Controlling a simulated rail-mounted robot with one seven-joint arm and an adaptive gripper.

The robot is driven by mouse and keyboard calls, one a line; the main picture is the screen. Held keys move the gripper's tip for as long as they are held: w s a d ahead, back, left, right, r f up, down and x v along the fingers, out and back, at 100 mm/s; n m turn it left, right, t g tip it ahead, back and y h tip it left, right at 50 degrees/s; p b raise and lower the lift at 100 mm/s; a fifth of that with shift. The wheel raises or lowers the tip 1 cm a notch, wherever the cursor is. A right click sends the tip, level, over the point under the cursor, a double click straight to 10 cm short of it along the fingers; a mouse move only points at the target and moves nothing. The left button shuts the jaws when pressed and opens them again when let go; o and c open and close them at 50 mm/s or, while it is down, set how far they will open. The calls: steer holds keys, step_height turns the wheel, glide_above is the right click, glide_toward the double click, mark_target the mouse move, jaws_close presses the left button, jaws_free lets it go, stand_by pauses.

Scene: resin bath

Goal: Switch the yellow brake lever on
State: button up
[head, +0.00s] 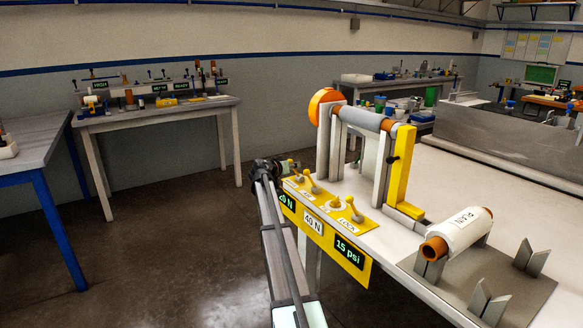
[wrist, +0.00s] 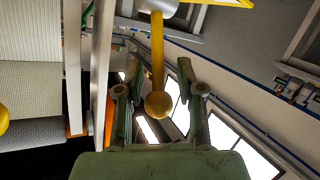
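A yellow lever with a round ball knob (wrist: 158,104) hangs into the middle of the wrist view from a grey pivot. My gripper (wrist: 158,70) is open, with one finger on each side of the lever; no grip on it is visible. In the head view my gripper (head: 288,164) is at the far left end of a yellow panel (head: 322,222), which carries several small yellow levers (head: 353,210). The lever between my fingers cannot be told apart clearly there. Which lever is the brake is also unclear.
Part of another yellow knob (wrist: 3,118) shows at the wrist view's left edge. A roller frame with a yellow post (head: 400,170) stands behind the panel. A white roll (head: 460,232) lies on a stand at right. Open floor is left of the bench.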

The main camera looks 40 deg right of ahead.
steer(key=v, duration=1.2)
stand_by(0.3)
